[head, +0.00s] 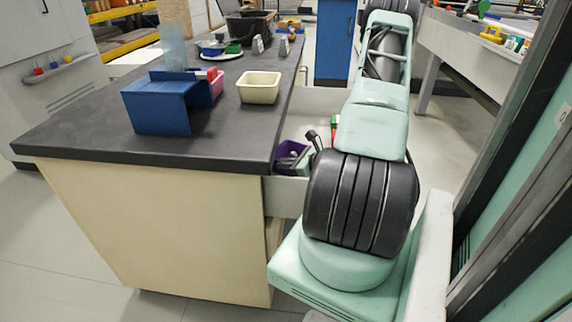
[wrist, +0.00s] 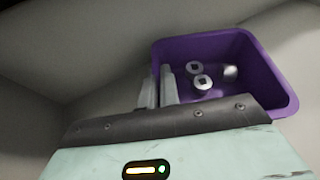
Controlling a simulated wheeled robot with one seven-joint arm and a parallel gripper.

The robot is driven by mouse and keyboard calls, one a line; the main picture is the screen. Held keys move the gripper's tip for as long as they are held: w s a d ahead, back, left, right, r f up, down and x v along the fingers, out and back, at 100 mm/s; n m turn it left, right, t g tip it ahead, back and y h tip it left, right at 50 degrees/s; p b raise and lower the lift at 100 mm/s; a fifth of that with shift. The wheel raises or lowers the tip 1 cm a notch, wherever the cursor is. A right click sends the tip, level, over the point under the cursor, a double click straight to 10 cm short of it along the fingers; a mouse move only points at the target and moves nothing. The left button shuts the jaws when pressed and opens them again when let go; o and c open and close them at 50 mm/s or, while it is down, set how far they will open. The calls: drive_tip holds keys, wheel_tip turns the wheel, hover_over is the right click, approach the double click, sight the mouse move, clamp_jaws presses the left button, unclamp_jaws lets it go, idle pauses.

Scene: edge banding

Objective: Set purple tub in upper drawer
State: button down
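The purple tub (head: 287,147) is beside the counter's right side, within the outline of the open pale upper drawer (head: 283,197). In the wrist view the purple tub (wrist: 268,75) holds several grey metal pieces (wrist: 201,80) and has plain grey drawer walls around it. My gripper (wrist: 159,86) has its two fingers close together, one on each side of the tub's left wall, and looks shut on that wall. My arm hides part of the drawer in the head view. Whether the tub's base touches the drawer floor is hidden.
The dark countertop (head: 75,130) bears a blue stand (head: 160,108), a cream tub (head: 260,88) and a black bin (head: 250,27) farther back. Something green and red (head: 334,127) shows beside my arm near the drawer. A workbench (head: 470,45) stands at right.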

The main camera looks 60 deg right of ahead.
drive_tip(key=shift+f, duration=0.2)
drive_tip(key=c, duration=1.6)
unclamp_jaws()
drive_tip(key=shift+c, duration=0.2)
drive_tip(key=shift+r, duration=0.2)
drive_tip(key=shift+s+r, duration=0.15)
drive_tip(key=shift+s, duration=0.1)
drive_tip(key=v, duration=0.7)
drive_tip(key=shift+p, duration=0.3)
drive_tip(key=shift+r, duration=0.1)
